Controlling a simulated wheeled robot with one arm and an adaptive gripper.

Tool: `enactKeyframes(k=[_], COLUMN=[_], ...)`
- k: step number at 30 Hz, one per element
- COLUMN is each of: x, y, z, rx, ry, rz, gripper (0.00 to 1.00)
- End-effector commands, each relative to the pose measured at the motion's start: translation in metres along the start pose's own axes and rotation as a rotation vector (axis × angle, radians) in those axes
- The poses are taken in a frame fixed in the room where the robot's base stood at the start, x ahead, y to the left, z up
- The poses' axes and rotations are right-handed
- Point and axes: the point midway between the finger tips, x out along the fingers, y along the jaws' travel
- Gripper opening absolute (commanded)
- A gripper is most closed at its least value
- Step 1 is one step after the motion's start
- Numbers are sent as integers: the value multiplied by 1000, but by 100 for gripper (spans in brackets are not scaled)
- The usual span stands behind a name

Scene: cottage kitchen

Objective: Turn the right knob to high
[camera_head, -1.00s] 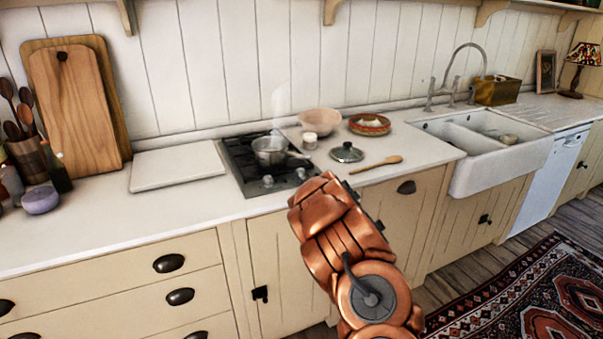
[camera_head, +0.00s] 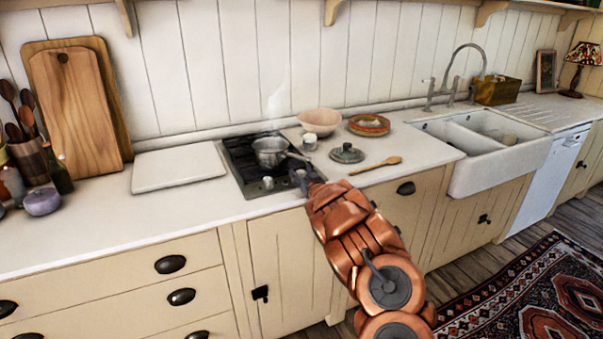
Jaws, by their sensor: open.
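The black cooktop (camera_head: 240,163) is set into the white counter. Its left knob (camera_head: 268,184) is grey and shows clearly on the front edge. My copper arm reaches in from the lower right. My gripper (camera_head: 301,179) is open, its small grey tip at the front right corner of the cooktop, at the right knob's place. The tip and the right knob overlap in this view, so the knob is mostly hidden. I cannot tell whether they touch or which way the knob points. A steel saucepan (camera_head: 268,151) stands on the cooktop, with steam above it.
A pot lid (camera_head: 347,154), a wooden spoon (camera_head: 376,165), a white cup (camera_head: 309,141), a pink bowl (camera_head: 319,121) and a patterned plate (camera_head: 369,125) are right of the cooktop. The saucepan's handle points right, close behind my gripper. A white board (camera_head: 178,168) lies left.

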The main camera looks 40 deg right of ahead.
Motion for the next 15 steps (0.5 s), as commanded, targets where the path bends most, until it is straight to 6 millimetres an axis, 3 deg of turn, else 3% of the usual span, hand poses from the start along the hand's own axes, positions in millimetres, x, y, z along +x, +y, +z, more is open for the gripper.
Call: enactKeyframes(k=[12, 15], x=[3, 3], y=[1, 1], z=[0, 0], rx=[0, 0], ry=[-1, 0], rz=[2, 2], gripper=[58, 47])
